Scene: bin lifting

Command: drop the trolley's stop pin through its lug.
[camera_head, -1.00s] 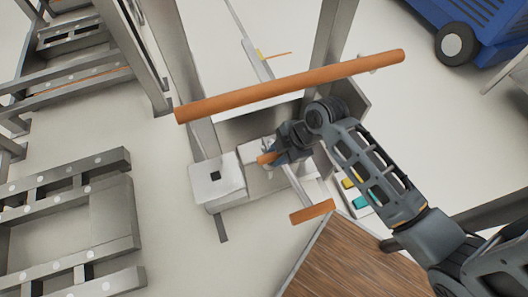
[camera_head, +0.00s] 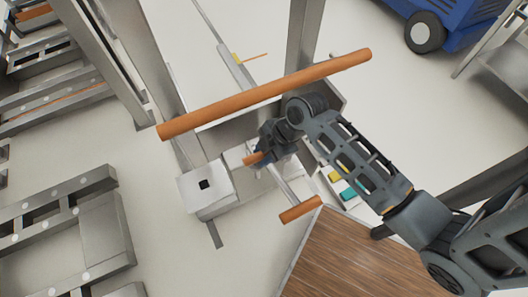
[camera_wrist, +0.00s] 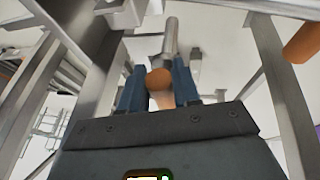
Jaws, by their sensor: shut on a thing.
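My gripper (camera_wrist: 160,87) is shut on the stop pin, whose orange end (camera_wrist: 160,78) sits between the two blue fingers in the wrist view. A bare metal shaft (camera_wrist: 171,38) shows just beyond it. In the head view the pin's orange end (camera_head: 253,158) sticks out left of the dark gripper (camera_head: 263,152). Right beside it is a grey block (camera_head: 205,188) with a dark square hole in its top, on the trolley frame. I cannot tell whether this block is the lug. The pin's tip and any hole under it are hidden.
A long orange bar (camera_head: 270,92) crosses above my gripper. A lever with an orange grip (camera_head: 300,209) lies below right. A wooden top (camera_head: 355,255), grey racks (camera_head: 105,225) and a blue wheeled machine (camera_head: 450,20) stand around. Pale floor is clear at lower middle.

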